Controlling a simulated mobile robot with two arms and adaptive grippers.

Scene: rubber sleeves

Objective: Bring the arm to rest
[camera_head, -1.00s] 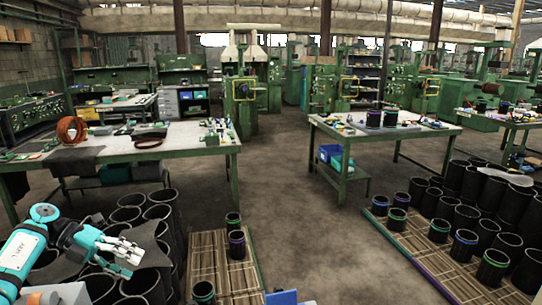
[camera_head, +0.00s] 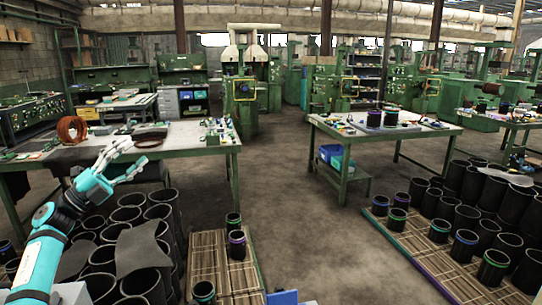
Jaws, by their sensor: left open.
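My left arm comes in from the lower left in the head view. Its left gripper (camera_head: 136,158) is open and empty, with the fingers pointing up and to the right. It shows in front of the near edge of the left green workbench (camera_head: 190,141). Black rubber sleeves (camera_head: 160,212) stand in a cluster below and to the right of the arm. A dark sheet (camera_head: 143,247) lies over some of them. My right gripper is not in view.
Wooden slat pallets (camera_head: 208,258) with a few banded sleeves (camera_head: 236,244) lie right of the cluster. Another pallet (camera_head: 408,235) and many sleeves stand at the right. A second workbench (camera_head: 385,131) stands at centre right. The middle floor (camera_head: 310,225) is clear.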

